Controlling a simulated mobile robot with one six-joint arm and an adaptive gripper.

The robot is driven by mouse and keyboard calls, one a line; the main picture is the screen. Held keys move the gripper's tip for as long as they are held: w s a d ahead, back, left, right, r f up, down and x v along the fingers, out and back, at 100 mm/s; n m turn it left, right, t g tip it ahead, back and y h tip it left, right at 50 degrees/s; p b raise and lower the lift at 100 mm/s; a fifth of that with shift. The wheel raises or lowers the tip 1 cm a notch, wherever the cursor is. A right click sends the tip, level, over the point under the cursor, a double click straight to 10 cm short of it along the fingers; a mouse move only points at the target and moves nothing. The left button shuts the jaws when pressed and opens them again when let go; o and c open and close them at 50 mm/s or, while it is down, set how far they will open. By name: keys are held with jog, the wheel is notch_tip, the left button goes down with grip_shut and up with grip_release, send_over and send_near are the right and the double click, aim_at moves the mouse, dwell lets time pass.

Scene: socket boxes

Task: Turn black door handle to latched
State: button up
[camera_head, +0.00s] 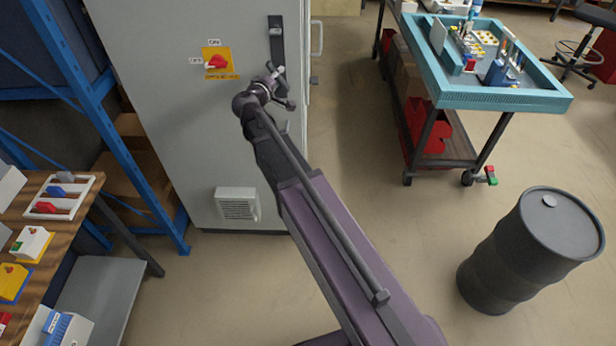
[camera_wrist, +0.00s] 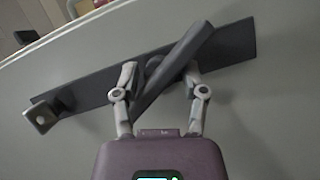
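The black door handle (camera_wrist: 188,55) is a long lever on a dark mounting plate (camera_wrist: 235,42), which runs across the grey cabinet door in the wrist view. The lever stands at an angle to the plate. In the head view the upper part of the plate (camera_head: 276,38) shows, and my arm hides the lever. My gripper (camera_wrist: 161,72) is open, with one finger on each side of the lever. It also shows at the door in the head view (camera_head: 283,86). Whether a finger touches the lever I cannot tell.
The grey cabinet (camera_head: 170,120) carries a red rotary switch (camera_head: 217,62) on a yellow plate and a vent (camera_head: 237,205). A blue rack and a wooden bench (camera_head: 60,222) stand left. A teal-topped workbench (camera_head: 500,100) and dark drum (camera_head: 525,255) stand right, with clear floor between.

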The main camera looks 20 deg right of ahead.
jog(key=n+b, duration=0.1)
jog(key=n+h, duration=0.1)
jog(key=shift+f+n+t+b, duration=0.25)
jog(key=shift+n+t+b, duration=0.15)
jog(key=v, duration=1.4)
jog(key=s+d+f+m+g+y, duration=0.1)
jog(key=s+d+f+m+g, duration=0.4)
jog(key=d, duration=0.3)
jog(key=s+d+f+m+g+y+p, duration=0.2)
jog(key=s+d+f+m+g+y, duration=0.1)
jog(key=s+f+g+y, duration=0.4)
jog(key=shift+s+f+m, duration=0.4)
jog(key=shift+s+f, duration=1.25)
jog(key=shift+f, duration=0.15)
jog(key=shift+a, duration=0.1)
